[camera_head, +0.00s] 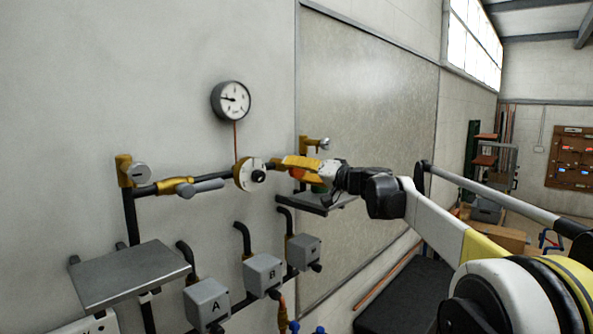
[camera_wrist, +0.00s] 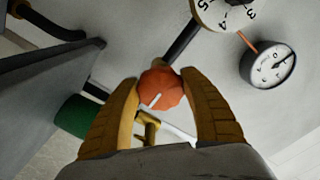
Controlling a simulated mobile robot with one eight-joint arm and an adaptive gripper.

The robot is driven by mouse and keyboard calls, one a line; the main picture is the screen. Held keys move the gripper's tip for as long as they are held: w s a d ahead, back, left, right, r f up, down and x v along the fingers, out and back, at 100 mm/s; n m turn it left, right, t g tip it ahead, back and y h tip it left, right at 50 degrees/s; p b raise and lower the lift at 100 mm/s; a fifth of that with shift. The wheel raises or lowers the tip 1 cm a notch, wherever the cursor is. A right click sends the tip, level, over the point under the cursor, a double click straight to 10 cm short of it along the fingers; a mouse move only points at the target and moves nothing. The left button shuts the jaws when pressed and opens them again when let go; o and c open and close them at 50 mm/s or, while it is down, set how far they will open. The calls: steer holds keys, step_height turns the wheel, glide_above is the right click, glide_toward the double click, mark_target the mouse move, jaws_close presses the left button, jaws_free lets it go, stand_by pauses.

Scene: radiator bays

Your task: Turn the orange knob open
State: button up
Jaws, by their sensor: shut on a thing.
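The orange knob (camera_wrist: 162,88) is in the middle of the wrist view, with a white pointer mark slanting toward the lower left. My gripper (camera_wrist: 163,92) has its yellow fingers on either side of the knob and is shut on it. A brass fitting (camera_wrist: 148,130) sits just below the knob in the wrist view.
A round numbered dial (camera_head: 249,175) sits on the pipe left of my gripper. A pressure gauge (camera_head: 232,100) is above it. A grey shelf (camera_head: 310,203) and a green object (camera_wrist: 78,116) are close to the fingers. Grey boxes (camera_head: 263,273) and a metal plate (camera_head: 130,275) stand out below.

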steer(key=n, duration=0.4)
steer(key=shift+n, duration=0.3)
steer(key=n, duration=0.4)
steer(key=shift+w+n, duration=0.1)
steer(key=shift+n, duration=0.2)
steer(key=n, duration=0.4)
steer(key=shift+d, duration=0.1)
steer(key=shift+w+n, duration=0.1)
steer(key=shift+n, duration=2)
steer(key=o, duration=1.2)
steer(key=v, duration=1.2)
